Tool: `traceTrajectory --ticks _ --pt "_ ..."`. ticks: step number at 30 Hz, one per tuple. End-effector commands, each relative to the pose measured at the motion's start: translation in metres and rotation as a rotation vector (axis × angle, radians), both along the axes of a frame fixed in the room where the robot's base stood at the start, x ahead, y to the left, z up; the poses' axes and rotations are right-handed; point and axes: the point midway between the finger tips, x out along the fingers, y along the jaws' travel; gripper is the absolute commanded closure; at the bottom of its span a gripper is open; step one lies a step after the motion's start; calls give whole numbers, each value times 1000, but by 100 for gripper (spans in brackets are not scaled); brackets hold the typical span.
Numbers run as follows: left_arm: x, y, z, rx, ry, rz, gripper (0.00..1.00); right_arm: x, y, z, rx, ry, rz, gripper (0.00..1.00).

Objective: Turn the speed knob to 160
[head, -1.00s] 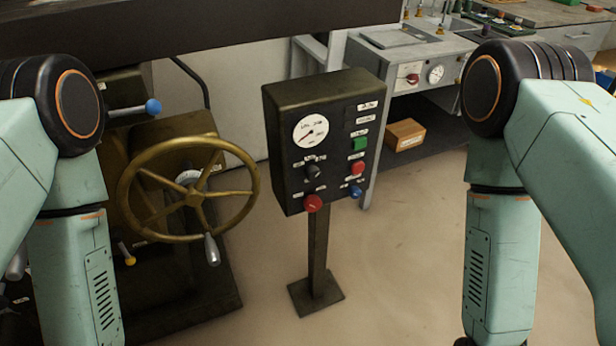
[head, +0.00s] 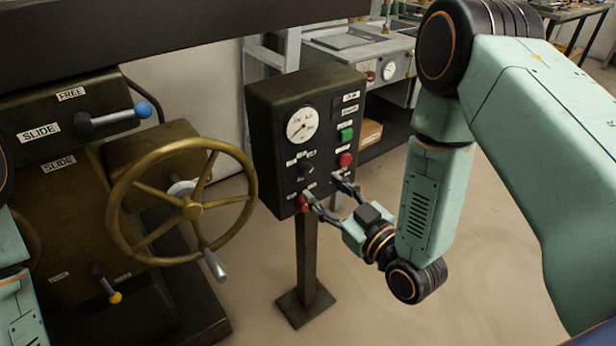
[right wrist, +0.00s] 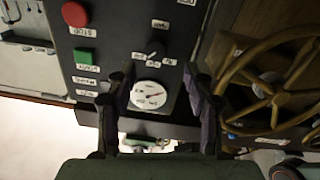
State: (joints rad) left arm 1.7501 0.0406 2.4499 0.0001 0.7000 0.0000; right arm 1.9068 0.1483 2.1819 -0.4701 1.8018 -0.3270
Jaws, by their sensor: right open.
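The speed knob, a small black knob (head: 307,168), sits on the front of the dark control box (head: 263,150), below the round white gauge (head: 302,125). The right wrist view shows the knob (right wrist: 153,50) and the gauge (right wrist: 150,93) upside down; the label numbers are too small to read. My right gripper (head: 322,189) is open and empty in front of the lower part of the panel, below the knob. Its fingers (right wrist: 155,80) stand apart in the wrist view, with the knob beyond the gap between them. My left gripper is out of view.
A green button (head: 346,134) and a red button (head: 345,160) are on the panel's right side. A red knob (head: 304,203) is low on the panel, close to one fingertip. A brass handwheel (head: 192,207) stands left of the box. Open floor lies to the right.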

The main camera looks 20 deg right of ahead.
Motion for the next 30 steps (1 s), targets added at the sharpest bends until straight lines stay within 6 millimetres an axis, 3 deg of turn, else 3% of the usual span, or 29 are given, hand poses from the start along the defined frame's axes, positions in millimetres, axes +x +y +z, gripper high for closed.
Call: traceTrajectory --ticks 6,12,23,30 --pt "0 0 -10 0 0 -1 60 35 8 -1 -1 -3 0 48" --pt "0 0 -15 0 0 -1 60 56 14 -1 1 1 -1 48" --pt "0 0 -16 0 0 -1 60 62 19 0 2 4 -1 48" --pt "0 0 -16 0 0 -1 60 62 20 -1 2 3 -2 67"
